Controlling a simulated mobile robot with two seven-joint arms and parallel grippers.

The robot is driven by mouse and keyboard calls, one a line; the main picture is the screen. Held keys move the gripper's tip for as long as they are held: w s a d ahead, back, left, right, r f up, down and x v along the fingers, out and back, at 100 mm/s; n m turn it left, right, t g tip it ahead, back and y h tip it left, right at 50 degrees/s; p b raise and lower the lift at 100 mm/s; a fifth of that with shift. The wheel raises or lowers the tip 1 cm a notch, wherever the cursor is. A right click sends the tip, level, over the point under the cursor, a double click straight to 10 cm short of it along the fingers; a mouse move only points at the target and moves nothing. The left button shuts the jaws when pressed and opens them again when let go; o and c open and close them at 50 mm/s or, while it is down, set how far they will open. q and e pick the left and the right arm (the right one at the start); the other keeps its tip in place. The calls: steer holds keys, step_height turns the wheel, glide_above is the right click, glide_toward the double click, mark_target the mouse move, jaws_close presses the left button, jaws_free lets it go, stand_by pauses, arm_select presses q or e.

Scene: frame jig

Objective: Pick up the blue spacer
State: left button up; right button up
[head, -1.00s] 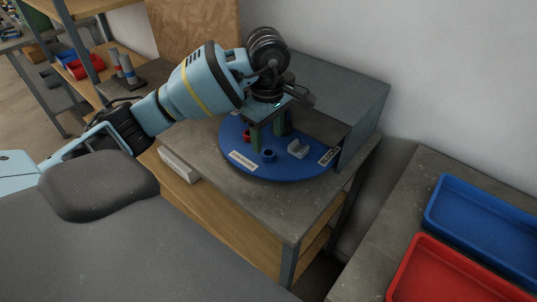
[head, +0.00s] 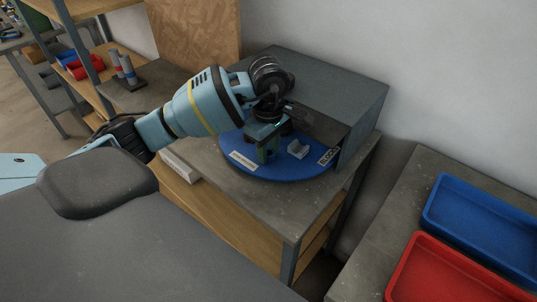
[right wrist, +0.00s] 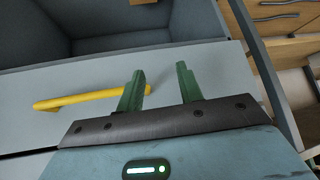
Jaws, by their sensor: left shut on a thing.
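The blue spacer stood on the blue round plate (head: 290,172) a second ago. It is now hidden behind the green fingers of my left gripper (head: 266,154) in the head view. Those fingers point down at the plate's front middle, where the spacer stood, and are shut on it. I cannot tell whether it still touches the plate. My right gripper (right wrist: 160,82) shows in the right wrist view only. Its two green fingers are apart with nothing between them.
A grey block (head: 298,149) stands on the plate right of my left gripper. A grey box (head: 350,95) stands behind the plate. Blue (head: 485,225) and red (head: 440,275) trays lie at right. A yellow handle (right wrist: 90,97) on a grey front is near my right gripper.

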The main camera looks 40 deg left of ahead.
arm_select(q)
steer(key=shift+r, duration=0.15)
step_height(320, 180, up, 4)
steer(key=shift+f, duration=0.25)
steer(key=s+d+r+b, duration=0.1)
steer(key=s+d, duration=0.1)
steer(key=s, duration=1.4)
steer(key=shift+d, duration=0.2)
